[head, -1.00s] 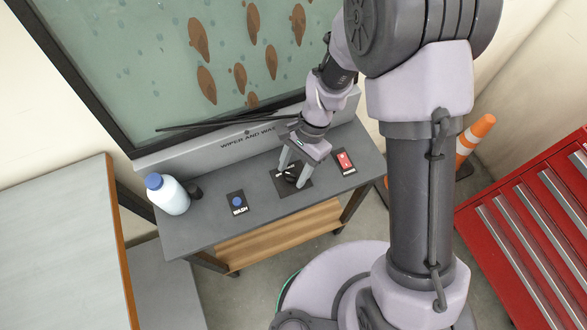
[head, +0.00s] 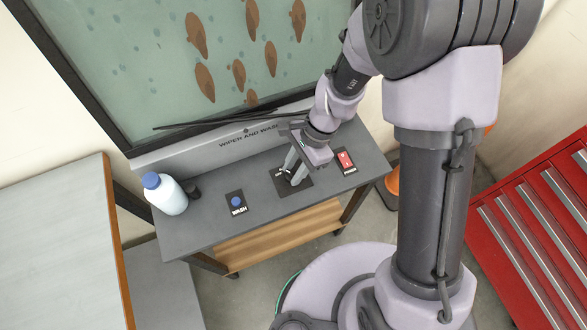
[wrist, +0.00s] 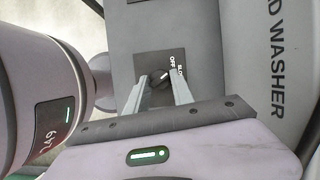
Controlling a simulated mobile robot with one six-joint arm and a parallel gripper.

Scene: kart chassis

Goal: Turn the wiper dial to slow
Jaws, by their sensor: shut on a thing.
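The wiper dial (head: 286,175) is a small black knob on a dark plate on the grey bench top, partly hidden by my fingers in the head view. My gripper (head: 291,173) reaches down over it and is shut on it. In the wrist view the dial (wrist: 160,78) sits between the two fingertips of my gripper (wrist: 161,80). A light pointer mark shows on the knob, near the printed words OFF and SLOW. I cannot tell exactly which word it points at.
A blue WASH button (head: 236,202) lies left of the dial and a red power switch (head: 345,159) right of it. A white bottle with a blue cap (head: 167,197) stands at the bench's left end. The spotted windshield panel (head: 180,60) with its wiper (head: 215,121) rises behind.

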